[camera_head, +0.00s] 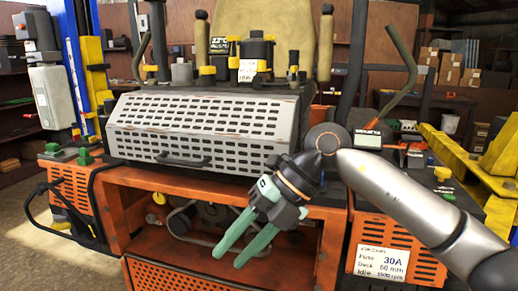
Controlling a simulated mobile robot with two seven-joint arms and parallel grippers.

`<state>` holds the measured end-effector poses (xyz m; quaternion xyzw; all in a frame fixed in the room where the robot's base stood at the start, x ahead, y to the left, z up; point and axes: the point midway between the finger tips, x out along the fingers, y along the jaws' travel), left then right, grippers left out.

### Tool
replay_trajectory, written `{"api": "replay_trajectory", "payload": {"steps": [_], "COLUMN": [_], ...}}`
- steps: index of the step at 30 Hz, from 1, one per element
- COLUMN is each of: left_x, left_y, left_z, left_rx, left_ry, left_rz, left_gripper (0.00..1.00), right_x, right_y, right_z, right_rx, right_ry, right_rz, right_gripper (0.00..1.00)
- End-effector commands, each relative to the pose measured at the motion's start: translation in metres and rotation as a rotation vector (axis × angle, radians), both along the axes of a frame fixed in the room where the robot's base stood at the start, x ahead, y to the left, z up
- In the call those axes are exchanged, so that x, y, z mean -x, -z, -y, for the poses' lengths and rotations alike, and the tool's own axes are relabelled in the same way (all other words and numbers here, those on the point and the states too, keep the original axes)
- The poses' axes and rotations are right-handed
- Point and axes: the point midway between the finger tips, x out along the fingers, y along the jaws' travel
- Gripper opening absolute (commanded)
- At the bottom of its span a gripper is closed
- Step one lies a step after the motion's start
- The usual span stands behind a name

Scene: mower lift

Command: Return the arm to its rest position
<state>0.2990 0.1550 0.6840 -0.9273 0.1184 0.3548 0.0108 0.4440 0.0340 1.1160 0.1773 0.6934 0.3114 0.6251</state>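My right arm (408,200) comes in from the lower right and bends in front of the orange mower (118,210). My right gripper (228,259) has two green fingers pointing down and to the left, with a gap between them and nothing held. It hangs in front of the mower's open front bay, below the perforated grey cover (200,128). I cannot tell whether the fingers touch anything behind them. My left arm and gripper are not in view.
The cover has a dark handle (183,160). Control levers (396,65) rise behind it at the right. A white label (382,261) reads 30A. A blue and yellow lift post (85,60) stands left, and yellow lift parts (500,150) stand right. Open floor (50,240) lies lower left.

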Motion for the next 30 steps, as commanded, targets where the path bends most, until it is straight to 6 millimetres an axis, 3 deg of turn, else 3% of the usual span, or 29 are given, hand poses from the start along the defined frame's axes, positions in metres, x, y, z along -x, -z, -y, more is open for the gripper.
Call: {"api": "replay_trajectory", "payload": {"steps": [3, 8, 13, 17, 20, 23, 27, 30], "left_x": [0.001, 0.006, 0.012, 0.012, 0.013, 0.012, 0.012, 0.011], "left_y": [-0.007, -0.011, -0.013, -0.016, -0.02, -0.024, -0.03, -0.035], "left_z": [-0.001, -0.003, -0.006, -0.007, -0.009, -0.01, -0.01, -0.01], "left_rx": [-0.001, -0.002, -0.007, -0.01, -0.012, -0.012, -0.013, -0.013], "left_ry": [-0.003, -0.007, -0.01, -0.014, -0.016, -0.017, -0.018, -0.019], "left_rz": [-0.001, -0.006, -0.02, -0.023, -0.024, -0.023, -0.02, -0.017], "left_gripper": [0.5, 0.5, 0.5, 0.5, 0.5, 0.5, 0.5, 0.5], "right_x": [0.025, 0.041, 0.031, 0.008, -0.013, -0.032, -0.045, -0.039], "right_y": [0.004, -0.008, -0.022, -0.018, -0.001, 0.03, 0.093, 0.151], "right_z": [-0.035, -0.06, -0.06, -0.042, -0.02, 0.007, 0.052, 0.085], "right_rx": [-0.267, -0.628, -0.979, -1.206, -1.344, -1.441, -1.504, -1.487], "right_ry": [-0.056, -0.029, 0.128, 0.331, 0.531, 0.763, 1.126, 1.404], "right_rz": [-0.143, -0.315, -0.49, -0.611, -0.698, -0.778, -0.878, -0.943], "right_gripper": [0.39, 0.39, 0.39, 0.39, 0.39, 0.39, 0.39, 0.39]}}
